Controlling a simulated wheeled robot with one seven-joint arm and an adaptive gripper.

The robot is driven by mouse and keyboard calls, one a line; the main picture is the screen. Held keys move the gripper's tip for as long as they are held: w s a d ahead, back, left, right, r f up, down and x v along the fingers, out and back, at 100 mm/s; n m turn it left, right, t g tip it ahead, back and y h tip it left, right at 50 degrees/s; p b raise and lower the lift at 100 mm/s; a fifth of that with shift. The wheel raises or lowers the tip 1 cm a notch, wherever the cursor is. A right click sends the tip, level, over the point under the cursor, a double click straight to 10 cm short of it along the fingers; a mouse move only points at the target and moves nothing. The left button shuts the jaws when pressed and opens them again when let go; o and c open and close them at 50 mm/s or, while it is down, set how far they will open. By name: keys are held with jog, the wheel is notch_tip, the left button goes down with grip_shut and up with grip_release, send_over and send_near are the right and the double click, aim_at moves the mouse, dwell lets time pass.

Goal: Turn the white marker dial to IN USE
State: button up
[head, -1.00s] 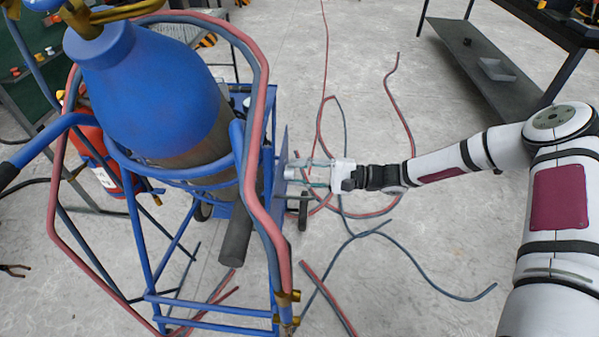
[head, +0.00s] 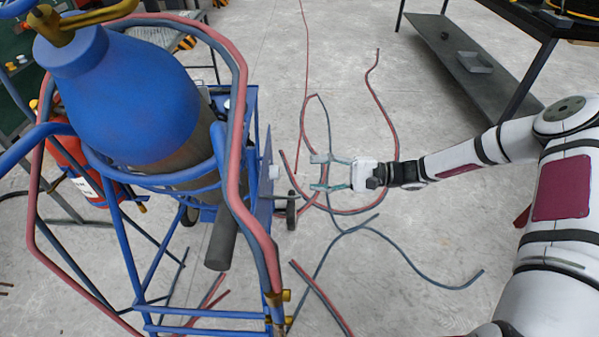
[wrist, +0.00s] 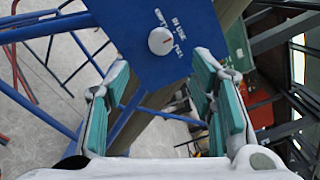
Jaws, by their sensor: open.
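The white marker dial (wrist: 160,41) is a round knob on a blue plate (wrist: 200,62) in the wrist view. In the head view the dial (head: 274,172) sticks out from the right face of the cart's blue plate (head: 265,190). My gripper (head: 315,172) is open and empty, to the right of the dial and apart from it. Its teal-padded fingers (wrist: 162,80) frame the space below the dial in the wrist view.
The blue cart holds a large blue gas cylinder (head: 130,95). Red and dark hoses loop around its frame and lie on the floor. A red cylinder (head: 75,160) stands at the left. A dark shelf (head: 460,60) is at the back right.

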jog(key=shift+s+d, duration=0.1)
jog(key=shift+d, duration=1.4)
jog(key=s+d+r+n+g+h, duration=0.2)
jog(key=s+r+n+h, duration=0.1)
jog(key=s+r+h, duration=0.55)
jog(key=s+d+r+n+g+h, duration=0.25)
jog(key=s+r+h, duration=0.25)
jog(key=s+r, duration=0.65)
jog(key=s+d+r+t+h, duration=0.2)
jog(key=s+d+r, duration=0.1)
jog(key=s, duration=0.5)
jog(key=s+d+r+t+h, duration=0.2)
jog(key=s+d+t+h, duration=0.1)
jog(key=s, duration=0.5)
notch_tip(320, 180, up, 20)
jog(key=t+p, duration=0.3)
jog(key=p, duration=1.5)
jog(key=shift+s+r+n, duration=0.2)
jog(key=shift+n, duration=0.25)
